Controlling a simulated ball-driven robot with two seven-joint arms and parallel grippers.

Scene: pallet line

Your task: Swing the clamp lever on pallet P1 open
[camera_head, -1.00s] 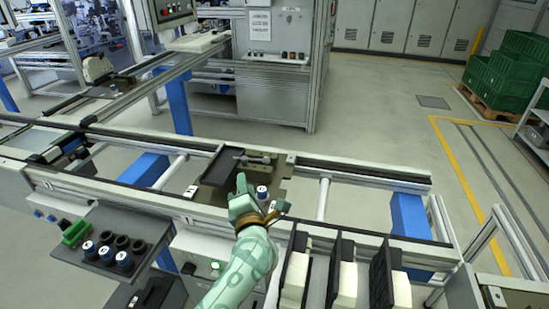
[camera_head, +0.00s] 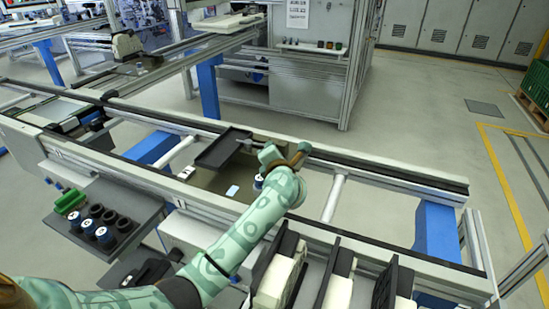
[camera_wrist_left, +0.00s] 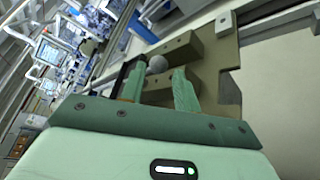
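The pallet (camera_head: 222,181) is a tan plate on the conveyor, carrying a dark tray (camera_head: 222,149). In the wrist view, its plate (camera_wrist_left: 226,65) has raised tan blocks. The clamp lever's round grey knob (camera_wrist_left: 157,64) shows between the finger ends of my left gripper (camera_wrist_left: 159,78). The fingers are apart on either side; contact with the knob cannot be told. In the head view, my left gripper (camera_head: 267,153) is over the pallet's right part, and it and my arm hide most of the lever. My right gripper is not in view.
Black upright holders with white parts (camera_head: 338,292) stand in front of the conveyor. A dark shelf (camera_head: 105,222) with cups is at the left. The conveyor rails (camera_head: 390,175) run right, with a gap between them.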

